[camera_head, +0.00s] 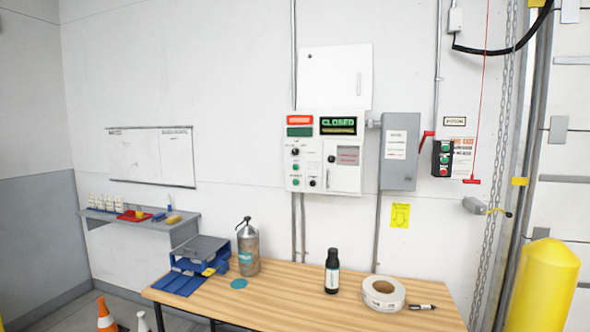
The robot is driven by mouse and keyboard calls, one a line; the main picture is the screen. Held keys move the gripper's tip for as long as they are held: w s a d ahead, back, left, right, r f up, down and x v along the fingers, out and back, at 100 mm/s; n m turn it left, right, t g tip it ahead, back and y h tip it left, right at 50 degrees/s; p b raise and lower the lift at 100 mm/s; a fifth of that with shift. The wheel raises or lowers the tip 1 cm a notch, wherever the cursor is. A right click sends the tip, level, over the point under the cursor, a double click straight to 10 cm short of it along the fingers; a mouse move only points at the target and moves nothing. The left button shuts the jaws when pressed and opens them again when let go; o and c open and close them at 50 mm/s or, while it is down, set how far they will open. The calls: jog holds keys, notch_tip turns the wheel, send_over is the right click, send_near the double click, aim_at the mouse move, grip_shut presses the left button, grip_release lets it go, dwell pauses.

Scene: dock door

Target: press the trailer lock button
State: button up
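A white control panel (318,180) is mounted on the back wall above the workbench. Its left part carries a black knob (295,152), green buttons (295,167) and a small dark knob (312,183). Their labels are too small to read, so I cannot tell which one is the trailer lock button. A lit red sign (300,120) and a green "CLOSED" display (338,125) are at its top. To the right, a dark push-button box (443,158) has green buttons above a red one. My gripper is not in view.
A grey switch box (400,175) with a red lever adjoins the panel. A yellow bollard (543,285) stands right.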

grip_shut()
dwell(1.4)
